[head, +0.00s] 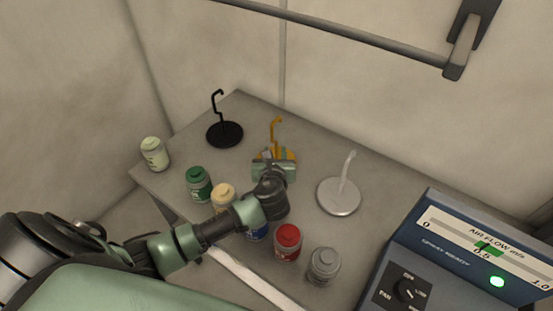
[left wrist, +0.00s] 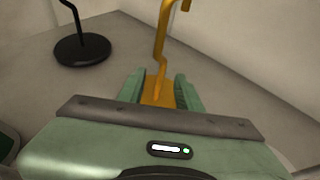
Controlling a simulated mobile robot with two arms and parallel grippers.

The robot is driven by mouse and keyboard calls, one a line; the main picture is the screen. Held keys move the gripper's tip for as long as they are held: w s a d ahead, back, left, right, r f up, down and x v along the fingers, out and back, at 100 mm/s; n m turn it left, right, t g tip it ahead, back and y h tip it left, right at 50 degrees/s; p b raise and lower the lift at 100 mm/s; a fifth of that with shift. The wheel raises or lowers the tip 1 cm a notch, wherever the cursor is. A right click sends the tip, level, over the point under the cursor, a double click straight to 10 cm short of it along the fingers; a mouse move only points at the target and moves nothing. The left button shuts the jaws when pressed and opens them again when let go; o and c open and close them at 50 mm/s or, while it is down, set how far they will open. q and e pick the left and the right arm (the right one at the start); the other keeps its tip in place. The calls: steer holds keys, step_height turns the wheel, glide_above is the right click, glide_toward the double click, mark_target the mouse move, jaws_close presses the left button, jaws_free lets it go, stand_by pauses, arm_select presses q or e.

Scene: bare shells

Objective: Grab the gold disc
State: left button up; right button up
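The gold disc (head: 275,140) has an upright gold hooked stem and stands on the grey table, between a black disc (head: 225,134) and a silver disc (head: 339,197) of like shape. My left gripper (head: 274,158) is at the gold disc and hides part of it. In the left wrist view, the gold disc (left wrist: 158,92) shows between the two green fingers, with its stem rising beyond them. The fingers (left wrist: 159,88) are apart, one on each side of the stem. I cannot tell whether they touch the gold. My right gripper is not in view.
Paint jars stand along the near side: pale green (head: 154,154), green (head: 198,184), cream (head: 223,196), blue (head: 257,232), red (head: 288,242) and grey (head: 323,266). A blue control box (head: 450,250) stands at right. A grey rail (head: 350,37) crosses above.

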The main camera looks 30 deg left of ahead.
mark_target(276, 147)
arm_select(q)
steer(key=p+x, duration=0.1)
steer(key=x, duration=0.4)
steer(key=shift+w+f, duration=0.15)
steer(key=shift+w, duration=0.15)
steer(key=shift+s, duration=0.1)
jaws_close()
stand_by(1.0)
